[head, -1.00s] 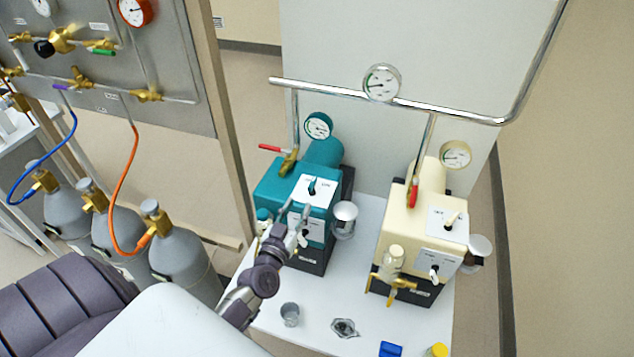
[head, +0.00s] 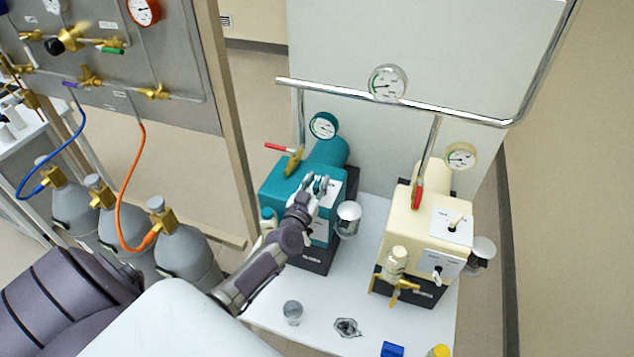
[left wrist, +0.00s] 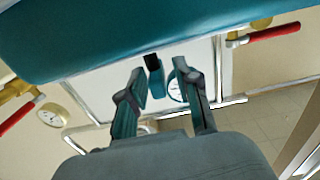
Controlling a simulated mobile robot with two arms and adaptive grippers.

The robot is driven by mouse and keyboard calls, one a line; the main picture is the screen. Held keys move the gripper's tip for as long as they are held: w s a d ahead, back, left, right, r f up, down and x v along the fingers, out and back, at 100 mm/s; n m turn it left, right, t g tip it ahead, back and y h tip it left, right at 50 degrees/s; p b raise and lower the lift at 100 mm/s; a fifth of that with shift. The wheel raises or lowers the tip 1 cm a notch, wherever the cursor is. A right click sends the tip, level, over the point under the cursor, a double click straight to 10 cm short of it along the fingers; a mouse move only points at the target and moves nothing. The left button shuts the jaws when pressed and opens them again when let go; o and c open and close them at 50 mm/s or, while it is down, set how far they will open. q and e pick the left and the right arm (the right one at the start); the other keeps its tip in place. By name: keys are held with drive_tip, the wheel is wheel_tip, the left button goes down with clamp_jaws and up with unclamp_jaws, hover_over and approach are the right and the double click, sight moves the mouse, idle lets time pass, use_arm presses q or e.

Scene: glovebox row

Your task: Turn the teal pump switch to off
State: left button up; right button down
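The teal pump (head: 283,187) stands on the white table's left side. Its switch plate (head: 335,190) is on the top face, partly covered by my left gripper (head: 318,184). In the left wrist view, the pump body (left wrist: 90,35) fills the top. The small dark-tipped switch lever (left wrist: 154,72) stands out from it between the two fingers of my left gripper (left wrist: 157,82). The fingers are open, one on each side, with gaps visible. The lever's position against its off and on labels cannot be read. My right gripper is not in view.
A cream pump (head: 402,215) stands to the right. A chrome pipe (head: 340,92) with a gauge crosses behind both pumps. A red-handled valve (head: 292,160) is at the teal pump's back left. A metal cup (head: 292,312) and a blue item (head: 392,349) lie in front.

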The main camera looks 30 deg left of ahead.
use_arm(q)
clamp_jaws()
drive_tip(key=shift+d+r+n+y+p, duration=0.15)
drive_tip(key=shift+n+y+p, duration=0.15)
drive_tip(key=shift+p, duration=0.3)
drive_tip(key=n+g+y+p, duration=0.1)
drive_tip(key=y+p, duration=0.1)
drive_tip(key=shift+n+y, duration=0.4)
drive_tip(key=n+g+y+p, duration=0.1)
drive_tip(key=y, duration=0.1)
drive_tip(key=shift+n+g+y, duration=0.3)
drive_tip(key=shift+n, duration=0.1)
drive_tip(key=shift+f+n+g+y, duration=0.2)
drive_tip(key=shift+n+g+y, duration=0.7)
drive_tip(key=shift+y, duration=0.2)
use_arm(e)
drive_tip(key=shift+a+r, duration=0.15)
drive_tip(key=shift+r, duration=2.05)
use_arm(q)
drive_tip(key=shift+o, duration=1.3)
unclamp_jaws()
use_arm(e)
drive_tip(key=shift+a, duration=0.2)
